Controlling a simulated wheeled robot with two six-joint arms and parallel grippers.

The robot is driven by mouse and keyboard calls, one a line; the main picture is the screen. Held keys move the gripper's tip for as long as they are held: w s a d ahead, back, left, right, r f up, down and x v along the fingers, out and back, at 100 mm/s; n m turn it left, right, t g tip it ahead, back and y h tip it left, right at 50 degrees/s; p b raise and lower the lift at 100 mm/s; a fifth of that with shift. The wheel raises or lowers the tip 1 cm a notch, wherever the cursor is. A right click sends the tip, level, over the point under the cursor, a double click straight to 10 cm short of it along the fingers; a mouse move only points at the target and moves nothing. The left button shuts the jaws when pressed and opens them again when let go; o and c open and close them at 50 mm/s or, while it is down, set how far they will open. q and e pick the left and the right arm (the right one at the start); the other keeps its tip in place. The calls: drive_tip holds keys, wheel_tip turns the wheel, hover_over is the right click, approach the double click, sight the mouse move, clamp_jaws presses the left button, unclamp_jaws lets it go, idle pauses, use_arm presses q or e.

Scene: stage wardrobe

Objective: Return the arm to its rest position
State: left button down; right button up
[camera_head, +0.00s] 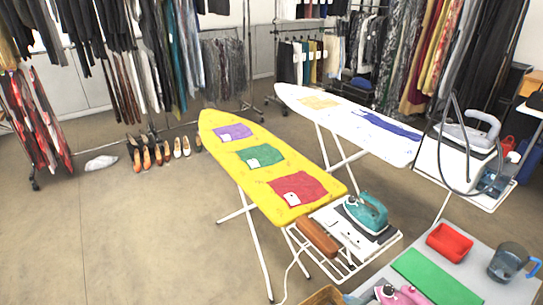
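Neither of my grippers nor my arms can be seen in the head view. The rest position cannot be seen from this frame. The yellow ironing board (222,140) stands in the middle, with a purple cloth (233,132), a green cloth (260,156) and a red cloth (299,188) lying on it. A teal iron (367,212) sits on the rack at its near end, beside a brown wooden block (317,238).
A white ironing board (345,118) stands behind, with a grey iron (470,132) at its right end. A table (478,258) at lower right holds a red tray (449,243), green mat (436,278) and jug (508,262). Clothes racks line the back.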

drive_tip(key=s+d+r+m+g+h, duration=0.1)
drive_tip(key=s+d+m+g+h, duration=0.3)
drive_tip(key=s, duration=0.7)
drive_tip(key=s+d+r+m+g+h, duration=0.1)
drive_tip(key=s+d+h, duration=0.2)
drive_tip(key=s+d, duration=0.55)
wheel_tip(320, 180, down, 28)
drive_tip(key=s+g, duration=0.1)
drive_tip(key=s, duration=0.1)
use_arm(q)
drive_tip(key=shift+s+f, duration=0.25)
drive_tip(key=shift+s, duration=0.3)
use_arm(e)
drive_tip(key=s+d+f+g, duration=0.1)
drive_tip(key=s+f, duration=1.7)
drive_tip(key=f, duration=0.3)
drive_tip(key=shift+s+f+g+y, duration=0.2)
drive_tip(key=shift+f+g+y, duration=0.1)
drive_tip(key=shift+f, duration=0.05)
